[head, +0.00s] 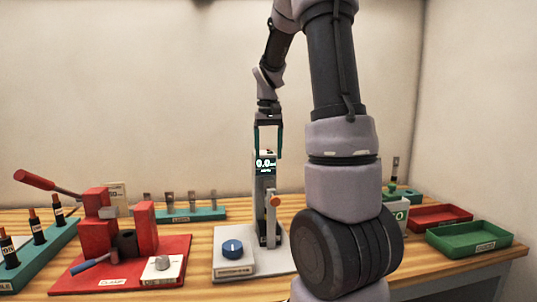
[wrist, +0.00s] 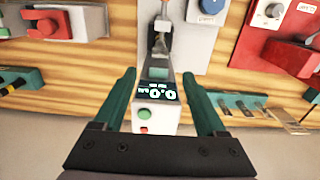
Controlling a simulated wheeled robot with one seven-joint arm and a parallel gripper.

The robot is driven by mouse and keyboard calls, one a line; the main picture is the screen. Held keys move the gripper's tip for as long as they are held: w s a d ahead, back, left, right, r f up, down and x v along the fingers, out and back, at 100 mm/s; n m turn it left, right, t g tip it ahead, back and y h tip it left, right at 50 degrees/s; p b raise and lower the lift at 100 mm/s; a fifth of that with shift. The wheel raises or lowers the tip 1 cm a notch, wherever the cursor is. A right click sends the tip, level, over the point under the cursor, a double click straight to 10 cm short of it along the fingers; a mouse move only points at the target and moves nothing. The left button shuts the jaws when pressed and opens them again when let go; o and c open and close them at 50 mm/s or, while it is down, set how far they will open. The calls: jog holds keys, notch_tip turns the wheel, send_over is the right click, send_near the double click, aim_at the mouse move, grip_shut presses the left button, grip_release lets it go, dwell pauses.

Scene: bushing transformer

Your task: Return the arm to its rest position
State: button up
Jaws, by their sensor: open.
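My gripper (head: 267,153) hangs from my arm above the middle of the bench in the head view, its two green fingers pointing down. It is open, with nothing held. A grey press-like device with a lit display (head: 265,166) stands just below and at the fingertips. In the wrist view my gripper (wrist: 160,92) has its fingers spread on either side of the device's display head (wrist: 157,100), with a green and a red button on it. I cannot tell whether the fingers touch it. My own arm hides part of the bench right of the device.
A red clamp fixture (head: 120,245) with a raised lever stands left. A blue-knob box (head: 233,255) is beside the device. Racks hold small parts at the left (head: 35,258) and back (head: 190,215). Red (head: 440,217) and green (head: 468,238) trays lie right. Above the bench is free room.

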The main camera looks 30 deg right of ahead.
dwell(0.3)
jog(key=s+a+r+t+y, duration=0.1)
jog(key=s+a+r+t, duration=0.2)
jog(key=s+a, duration=0.3)
jog(key=s+a+r+m+t+y, duration=0.1)
jog(key=s+a+r+t, duration=0.3)
jog(key=s, duration=0.9)
jog(key=a+r, duration=0.2)
jog(key=a, duration=0.1)
jog(key=shift+s+a, duration=0.2)
jog(key=shift+s, duration=0.1)
